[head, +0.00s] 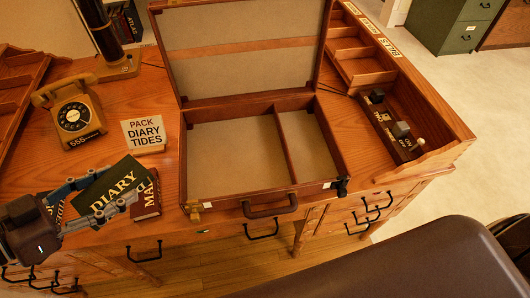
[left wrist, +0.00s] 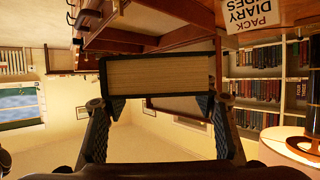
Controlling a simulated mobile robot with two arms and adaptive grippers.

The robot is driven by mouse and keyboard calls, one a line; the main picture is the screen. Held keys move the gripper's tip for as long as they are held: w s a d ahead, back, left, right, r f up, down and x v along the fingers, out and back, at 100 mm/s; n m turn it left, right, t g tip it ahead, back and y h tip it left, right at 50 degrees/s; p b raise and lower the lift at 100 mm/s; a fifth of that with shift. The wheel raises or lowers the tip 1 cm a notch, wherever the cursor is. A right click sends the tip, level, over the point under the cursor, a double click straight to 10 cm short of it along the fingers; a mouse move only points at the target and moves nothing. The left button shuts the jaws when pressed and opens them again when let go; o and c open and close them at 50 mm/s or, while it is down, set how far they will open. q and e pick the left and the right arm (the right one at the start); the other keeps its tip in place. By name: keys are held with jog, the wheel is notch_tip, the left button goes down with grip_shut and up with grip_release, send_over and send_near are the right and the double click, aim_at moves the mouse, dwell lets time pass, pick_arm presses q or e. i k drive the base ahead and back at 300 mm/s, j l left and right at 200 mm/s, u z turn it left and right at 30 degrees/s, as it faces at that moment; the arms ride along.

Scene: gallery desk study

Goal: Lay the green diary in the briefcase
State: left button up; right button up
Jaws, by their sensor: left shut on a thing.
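The green diary (head: 112,184), with DIARY in pale letters, is held tilted between the fingers of my left gripper (head: 108,192), at the desk's front left. In the left wrist view the diary (left wrist: 160,75) shows its pale page edges between the two fingers (left wrist: 160,105). The brown briefcase (head: 222,203) stands open to the right of the diary, lid raised. A divider splits its base into a wider left and a narrower right compartment, both empty. The diary is outside the briefcase. My right gripper is not in view.
A dark red book (head: 148,196) lies just right of the diary, partly covered. Another book is mostly hidden behind my left gripper. A sign (head: 144,133) reading PACK DIARY TIDES and a telephone (head: 74,117) stand behind. A wooden organizer (head: 425,110) is right of the briefcase.

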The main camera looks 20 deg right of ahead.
aim_at(211, 160)
jog(key=j+z, duration=0.25)
jog(key=z, duration=0.2)
jog(key=j+z, duration=0.25)
jog(key=z, duration=0.2)
jog(key=j+z, duration=0.55)
jog(key=z, duration=0.3)
jog(key=k+j+z, duration=0.1)
jog(key=j, duration=0.3)
jog(key=k+j+z, duration=0.1)
jog(key=k+j, duration=0.2)
jog(key=k+j+z, duration=0.1)
jog(key=k+j, duration=0.15)
jog(key=j, duration=0.15)
